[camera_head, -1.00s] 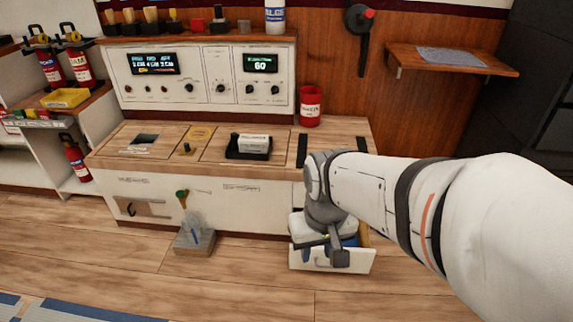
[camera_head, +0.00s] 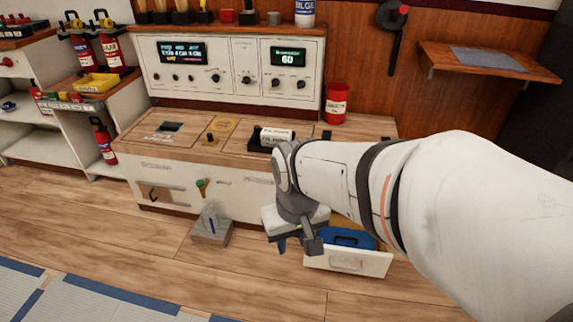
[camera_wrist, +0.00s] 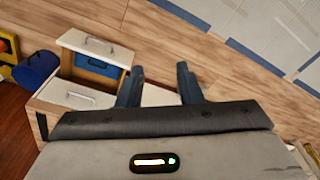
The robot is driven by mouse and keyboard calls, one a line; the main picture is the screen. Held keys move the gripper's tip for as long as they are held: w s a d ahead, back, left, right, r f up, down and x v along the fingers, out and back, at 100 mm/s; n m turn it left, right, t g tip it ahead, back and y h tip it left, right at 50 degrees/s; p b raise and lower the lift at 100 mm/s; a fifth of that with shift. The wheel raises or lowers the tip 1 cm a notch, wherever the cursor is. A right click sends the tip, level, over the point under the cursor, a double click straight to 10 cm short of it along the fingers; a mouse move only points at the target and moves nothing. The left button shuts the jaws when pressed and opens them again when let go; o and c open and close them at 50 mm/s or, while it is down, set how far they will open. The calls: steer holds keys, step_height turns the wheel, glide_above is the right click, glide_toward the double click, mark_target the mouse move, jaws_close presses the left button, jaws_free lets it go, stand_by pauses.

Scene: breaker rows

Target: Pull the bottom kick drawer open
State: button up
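The bottom kick drawer (camera_head: 347,262) at the right end of the white console base stands pulled out, with a pale handle on its front. A blue case (camera_head: 348,238) with a dark handle lies inside. In the wrist view the open drawer (camera_wrist: 97,44) shows at upper left with the blue case (camera_wrist: 97,68) in it. My gripper (camera_head: 297,247) points down just left of the drawer in the head view and appears clear of its handle. In the wrist view my gripper (camera_wrist: 160,73) has its two fingers apart with nothing between them. My arm hides part of the console's right side.
A grey block (camera_head: 212,233) stands on the floor left of my gripper. A red can (camera_head: 336,104) stands on the console top. Fire extinguishers (camera_head: 112,50) are at the left. The wood floor in front is mostly clear, with blue-edged mats at lower left.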

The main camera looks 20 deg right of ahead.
steer(key=w+d+f+m+t+y+p, duration=0.1)
steer(key=w+d+f+m+y, duration=0.55)
steer(key=f+m, duration=0.6)
steer(key=w+d+f+m+y, duration=0.5)
steer(key=w+d+f+m, duration=0.3)
steer(key=m, duration=0.7)
steer(key=s+d+f+m+t+h, duration=0.25)
steer(key=d+f+m+t, duration=0.25)
steer(key=f+m, duration=0.4)
steer(key=s+d+f+m+t+h, duration=0.2)
steer(key=s+d+f+m+t, duration=0.15)
steer(key=f+m, duration=0.6)
steer(key=s+d+f+m+t+h, duration=0.25)
steer(key=d+f+m+t, duration=0.35)
steer(key=f, duration=0.5)
steer(key=b+x, duration=0.1)
steer(key=x, duration=0.6)
steer(key=shift+w+a+m+g, duration=0.25)
steer(key=shift+w+m+g, duration=0.05)
steer(key=shift+w+g, duration=0.15)
steer(key=shift+f, duration=0.15)
